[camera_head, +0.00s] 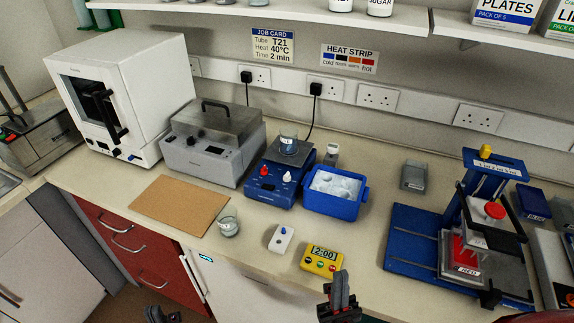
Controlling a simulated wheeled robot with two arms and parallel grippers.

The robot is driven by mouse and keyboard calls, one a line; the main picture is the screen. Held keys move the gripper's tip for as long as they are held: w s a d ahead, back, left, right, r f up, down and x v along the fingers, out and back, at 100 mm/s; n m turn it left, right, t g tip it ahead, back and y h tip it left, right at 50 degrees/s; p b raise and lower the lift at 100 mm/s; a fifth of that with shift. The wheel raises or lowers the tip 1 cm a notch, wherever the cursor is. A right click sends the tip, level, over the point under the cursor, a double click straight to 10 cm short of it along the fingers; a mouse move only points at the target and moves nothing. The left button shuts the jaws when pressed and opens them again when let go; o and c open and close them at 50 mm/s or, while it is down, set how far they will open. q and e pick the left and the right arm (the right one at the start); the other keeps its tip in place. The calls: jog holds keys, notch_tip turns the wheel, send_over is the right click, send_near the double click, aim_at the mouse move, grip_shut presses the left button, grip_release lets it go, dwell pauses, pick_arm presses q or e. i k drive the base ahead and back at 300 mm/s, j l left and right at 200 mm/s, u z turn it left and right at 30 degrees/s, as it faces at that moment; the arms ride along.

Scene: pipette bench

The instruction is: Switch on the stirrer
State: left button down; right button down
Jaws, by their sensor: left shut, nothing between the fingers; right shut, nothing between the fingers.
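The stirrer (265,198) is a blue unit on the bench with a red knob (264,171) and a white knob (287,177) on its front. A glass beaker (288,143) with bluish liquid stands on its dark top plate. My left gripper (160,314) is shut and empty at the bottom edge, in front of the red drawers and well away from the stirrer. My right gripper (340,290) is shut and empty near the bench's front edge, right of the yellow timer (321,261). Neither gripper touches the stirrer. The small marks on the stirrer's front are too small to read.
A grey lidded bath (207,155) stands left of the stirrer and a blue ice tub (334,205) right of it. A glass beaker (228,226), a brown board (178,204) and a white switch box (281,239) lie in front. A blue press stand (415,235) is further right.

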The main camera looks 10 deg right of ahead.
aim_at(264, 185)
jog(key=i+j, duration=0.1)
jog(key=j, duration=1.1)
jog(key=i+j+z, duration=0.1)
jog(key=j, duration=0.5)
jog(key=i, duration=0.05)
